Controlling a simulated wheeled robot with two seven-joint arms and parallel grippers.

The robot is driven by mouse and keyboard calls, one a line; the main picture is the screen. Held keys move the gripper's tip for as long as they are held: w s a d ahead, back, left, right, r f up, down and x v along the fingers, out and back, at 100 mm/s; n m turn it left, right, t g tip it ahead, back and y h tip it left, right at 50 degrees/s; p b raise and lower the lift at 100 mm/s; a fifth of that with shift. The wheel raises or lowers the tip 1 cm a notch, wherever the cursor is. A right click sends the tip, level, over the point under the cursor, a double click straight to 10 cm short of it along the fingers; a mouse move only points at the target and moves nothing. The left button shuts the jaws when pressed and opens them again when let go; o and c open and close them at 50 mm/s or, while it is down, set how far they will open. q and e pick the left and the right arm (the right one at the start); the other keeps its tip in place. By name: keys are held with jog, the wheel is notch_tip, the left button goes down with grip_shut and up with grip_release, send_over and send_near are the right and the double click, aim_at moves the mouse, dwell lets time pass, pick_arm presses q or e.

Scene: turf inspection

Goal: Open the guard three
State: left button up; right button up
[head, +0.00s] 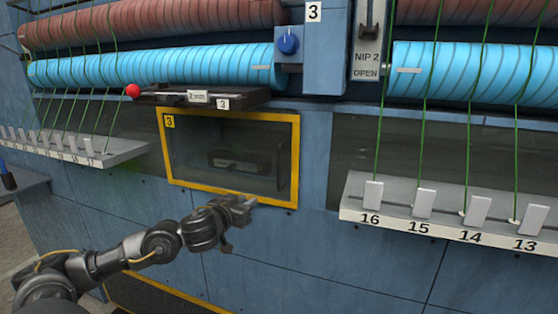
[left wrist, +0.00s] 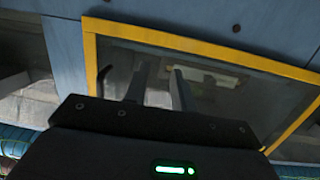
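Guard three is a clear panel in a yellow frame (head: 229,190) with a small "3" label at its top left corner. It looks shut, flush in the blue machine front, and a dark mechanism shows through it. My left gripper (head: 243,206) is at the frame's lower edge, right of its middle; I cannot tell whether it touches. In the left wrist view, its two fingers (left wrist: 160,88) stand apart with nothing seen between them, in front of the guard's yellow frame (left wrist: 200,47) and panel. My right gripper is not in view.
Above the guard is a dark bar (head: 200,97) with a red ball knob (head: 132,91). A blue knob (head: 288,43) sits higher up. A grey ledge (head: 440,222) with numbered tabs juts out at right, and another (head: 75,149) at left. Green strands run up to the rollers.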

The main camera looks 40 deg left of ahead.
pick_arm(q)
jog(key=m+t+h+p, duration=0.1)
jog(key=t+h, duration=0.1)
send_near(278, 164)
jog(key=w, duration=0.3)
jog(key=w+a+p, duration=0.1)
jog(key=w, duration=0.2)
jog(key=w+p, duration=0.1)
jog(key=w, duration=0.3)
jog(key=shift+w+a+f, duration=0.1)
jog(key=shift+a+f, duration=0.1)
jog(key=shift+a, duration=0.05)
jog(key=shift+w, duration=0.15)
grip_shut()
